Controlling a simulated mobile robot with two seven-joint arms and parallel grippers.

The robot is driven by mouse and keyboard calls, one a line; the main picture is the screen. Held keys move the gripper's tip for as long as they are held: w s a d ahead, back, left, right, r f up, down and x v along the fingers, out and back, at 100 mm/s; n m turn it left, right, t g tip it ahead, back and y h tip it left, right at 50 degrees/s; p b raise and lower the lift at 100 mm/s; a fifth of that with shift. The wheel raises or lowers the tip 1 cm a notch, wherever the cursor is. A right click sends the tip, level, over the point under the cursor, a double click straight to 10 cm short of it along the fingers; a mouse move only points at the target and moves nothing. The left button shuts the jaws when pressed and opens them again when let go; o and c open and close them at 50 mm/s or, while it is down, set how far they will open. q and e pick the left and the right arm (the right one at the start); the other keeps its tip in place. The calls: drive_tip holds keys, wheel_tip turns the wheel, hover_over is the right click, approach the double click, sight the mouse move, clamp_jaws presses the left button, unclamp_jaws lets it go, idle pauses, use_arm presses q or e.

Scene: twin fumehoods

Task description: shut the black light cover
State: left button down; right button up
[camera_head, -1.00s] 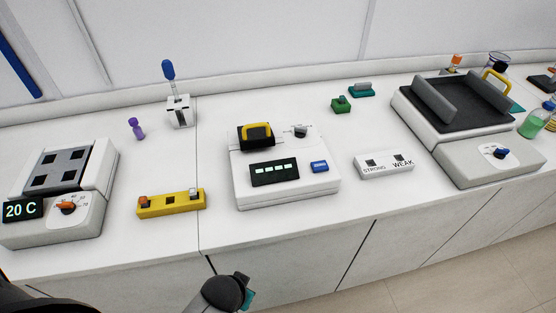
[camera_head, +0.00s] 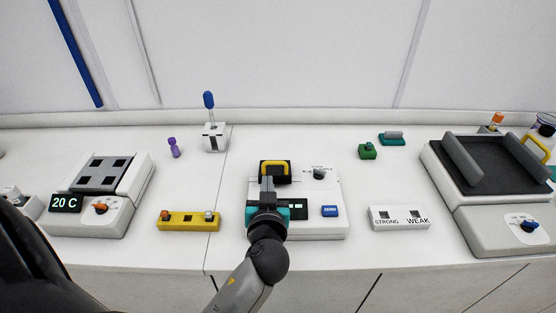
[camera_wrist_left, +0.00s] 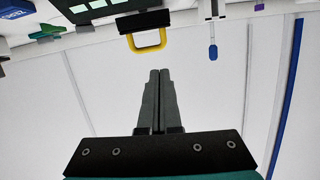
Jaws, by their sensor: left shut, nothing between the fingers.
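The black cover (camera_head: 262,166) with a yellow handle (camera_head: 275,163) is on top of the white device in the middle of the bench. Whether it is open or shut is hard to tell. My left gripper (camera_head: 267,180) is shut and empty, in front of the cover and overlapping its lower part in the head view. In the left wrist view, the shut fingertips (camera_wrist_left: 160,72) point toward the yellow handle (camera_wrist_left: 150,42) and the black cover (camera_wrist_left: 142,20), with a visible gap in the picture. I cannot tell the true distance. My right gripper is not in view.
The white device (camera_head: 330,228) has a knob (camera_head: 319,174) and a blue button (camera_head: 330,211). A yellow block (camera_head: 188,228) is left of it, a STRONG/WEAK box (camera_head: 399,224) right. A heater reading 20 C (camera_head: 120,215) and a large grey-tray machine (camera_head: 485,225) stand farther out.

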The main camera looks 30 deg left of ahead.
use_arm(q)
wheel_tip(320, 180, up, 3)
drive_tip(key=w+t, duration=0.2)
drive_tip(key=p, duration=0.2)
hover_over(275, 176)
drive_tip(key=x, duration=0.2)
drive_tip(key=shift+w+f+y, duration=0.1)
drive_tip(key=shift+f+y, duration=0.2)
drive_tip(key=shift+f, duration=0.1)
drive_tip(key=f, duration=0.1)
drive_tip(key=s+f, duration=0.1)
drive_tip(key=shift+d+f+b, duration=0.3)
drive_tip(key=shift+s+d+f, duration=0.15)
drive_tip(key=shift+s+f, duration=0.2)
drive_tip(key=shift+f, duration=0.3)
drive_tip(key=s+f+b, duration=0.1)
drive_tip(key=b, duration=0.1)
drive_tip(key=s+d+f+b, duration=0.1)
drive_tip(key=b, duration=0.2)
drive_tip(key=shift+d+f, duration=0.1)
drive_tip(key=shift+f, duration=0.2)
